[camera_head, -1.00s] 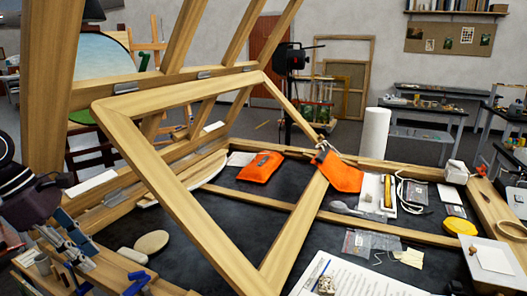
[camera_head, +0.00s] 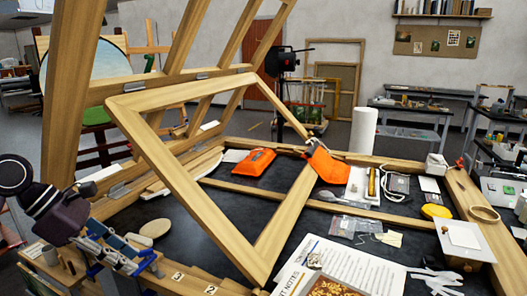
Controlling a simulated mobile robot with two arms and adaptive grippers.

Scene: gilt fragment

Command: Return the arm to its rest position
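My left arm (camera_head: 58,212), dark and rounded, comes in at the left edge of the head view. My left gripper (camera_head: 118,252) is at its lower right end, low at the left, over or beside a wooden rack (camera_head: 62,272). Grey and blue metal parts crowd there, so I cannot separate the fingers from what lies behind them. I see no object clearly held. My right gripper is not in view.
A tilted wooden frame (camera_head: 190,185) stands over the dark worktop (camera_head: 205,232). A pale oval pad (camera_head: 155,228) is right of the gripper.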

